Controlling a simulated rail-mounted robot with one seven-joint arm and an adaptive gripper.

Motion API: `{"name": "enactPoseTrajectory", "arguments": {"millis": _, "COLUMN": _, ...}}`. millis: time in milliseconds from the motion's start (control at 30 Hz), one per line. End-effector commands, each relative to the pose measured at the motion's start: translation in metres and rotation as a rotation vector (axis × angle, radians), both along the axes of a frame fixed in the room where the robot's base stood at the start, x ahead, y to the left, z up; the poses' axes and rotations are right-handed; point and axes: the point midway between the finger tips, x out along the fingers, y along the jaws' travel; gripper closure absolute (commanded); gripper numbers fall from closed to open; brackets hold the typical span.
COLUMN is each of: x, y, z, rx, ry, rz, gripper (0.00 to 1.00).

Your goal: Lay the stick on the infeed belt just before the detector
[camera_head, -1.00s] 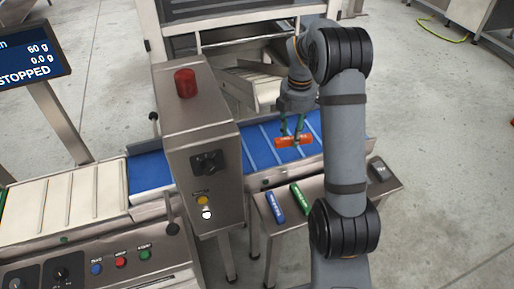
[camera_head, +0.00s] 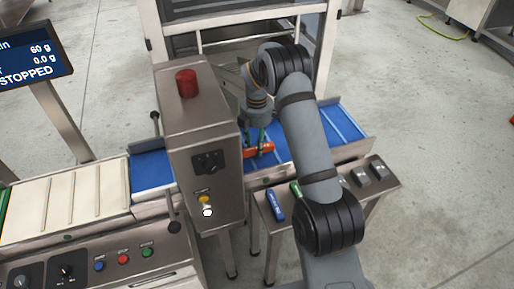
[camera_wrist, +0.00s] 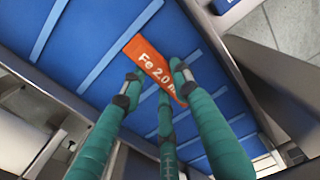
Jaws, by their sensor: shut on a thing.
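The orange stick (camera_head: 262,149) is held over the blue infeed belt (camera_head: 337,121), close to the right side of the detector (camera_head: 196,150). In the wrist view the orange stick (camera_wrist: 150,62) carries the white print "Fe 2.0" and lies across the belt's light cleats. My gripper (camera_wrist: 163,85) has its green fingers closed around the stick; it also shows in the head view (camera_head: 256,140). I cannot tell whether the stick touches the belt. The detector is a grey metal housing with a red lamp on top, and the belt passes through it.
A blue stick (camera_head: 275,204) and a green stick, partly hidden by my arm, lie on the steel side shelf (camera_head: 384,187). The detector housing stands close to my gripper. A cream belt (camera_head: 70,200) lies left of the detector. The display (camera_head: 34,62) reads STOPPED.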

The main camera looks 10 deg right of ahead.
Motion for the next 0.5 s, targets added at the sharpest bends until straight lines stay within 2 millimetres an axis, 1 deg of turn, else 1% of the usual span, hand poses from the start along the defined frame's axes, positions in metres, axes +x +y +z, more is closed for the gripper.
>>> {"name": "enactPoseTrajectory", "arguments": {"millis": 33, "x": -0.002, "y": 0.000, "z": -0.008, "rx": -0.001, "ry": 0.005, "rz": -0.001, "gripper": 0.97}}
{"name": "enactPoseTrajectory", "arguments": {"millis": 100, "x": -0.001, "y": 0.000, "z": -0.017, "rx": 0.000, "ry": 0.004, "rz": -0.001, "gripper": 0.97}}
{"name": "enactPoseTrajectory", "arguments": {"millis": 167, "x": -0.001, "y": 0.000, "z": -0.021, "rx": 0.001, "ry": 0.002, "rz": 0.000, "gripper": 0.97}}
{"name": "enactPoseTrajectory", "arguments": {"millis": 500, "x": 0.000, "y": 0.000, "z": -0.025, "rx": 0.000, "ry": 0.000, "rz": -0.001, "gripper": 0.97}}
